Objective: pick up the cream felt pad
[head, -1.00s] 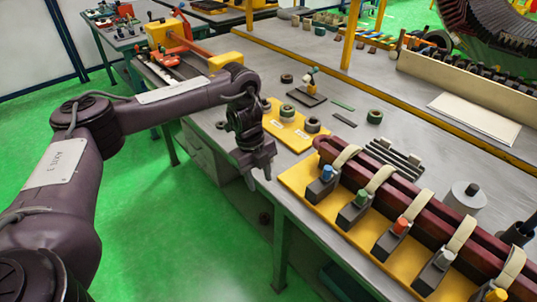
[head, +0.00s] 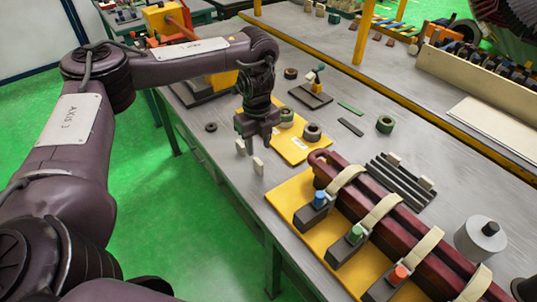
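My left gripper (head: 249,156) hangs pointing down beside the front-left edge of the bench. Its two pale fingertips are apart with nothing visible between them. I cannot tell whether either is the cream felt pad. The strips (head: 400,182) lie behind the dark red bar, right of and apart from my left gripper. My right gripper is not in view.
A dark red bar (head: 385,212) with cream straps and colour-topped clamps stands on a yellow plate (head: 290,195). A yellow plate with rings (head: 294,153) is just behind my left gripper. A grey cylinder (head: 481,238) stands at right. The bench middle (head: 440,140) is mostly clear.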

